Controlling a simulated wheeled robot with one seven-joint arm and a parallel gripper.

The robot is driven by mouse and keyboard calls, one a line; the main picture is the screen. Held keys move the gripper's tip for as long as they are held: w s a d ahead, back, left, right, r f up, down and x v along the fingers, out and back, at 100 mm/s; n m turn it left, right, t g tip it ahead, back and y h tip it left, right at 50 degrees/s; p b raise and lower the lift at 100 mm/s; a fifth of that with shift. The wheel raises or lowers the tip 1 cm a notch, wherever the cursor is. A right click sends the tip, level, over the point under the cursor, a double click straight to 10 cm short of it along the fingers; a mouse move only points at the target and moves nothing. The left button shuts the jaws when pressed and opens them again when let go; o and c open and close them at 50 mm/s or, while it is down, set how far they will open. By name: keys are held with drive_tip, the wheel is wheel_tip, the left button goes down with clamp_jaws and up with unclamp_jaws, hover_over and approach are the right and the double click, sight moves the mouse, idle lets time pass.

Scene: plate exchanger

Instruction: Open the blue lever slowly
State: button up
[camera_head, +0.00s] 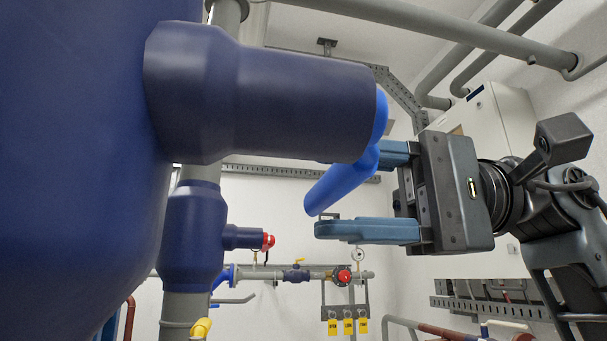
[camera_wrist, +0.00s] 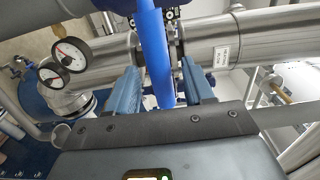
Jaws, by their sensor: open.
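The bright blue lever (camera_head: 341,181) sticks out from the end of a thick dark blue pipe stub (camera_head: 262,95) in the head view and slants down to the left. My gripper (camera_head: 345,192) comes in from the right with its two fingers apart, one above and one below the lever's free part. In the wrist view the lever (camera_wrist: 155,50) runs down between the two open fingers of my gripper (camera_wrist: 165,85), with gaps showing on both sides. The upper finger is partly hidden behind the lever's hub in the head view.
A large dark blue tank (camera_head: 70,150) fills the left. A grey vertical pipe with a dark blue valve body (camera_head: 192,235) stands behind. A pale cabinet (camera_head: 480,120) is behind my arm. Round gauges (camera_wrist: 70,55) and metal pipes (camera_wrist: 235,38) show in the wrist view.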

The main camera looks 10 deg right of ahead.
drive_tip(key=shift+a+p, duration=0.3)
drive_tip(key=shift+a, duration=1.55)
drive_tip(key=shift+c, duration=0.5)
clamp_jaws()
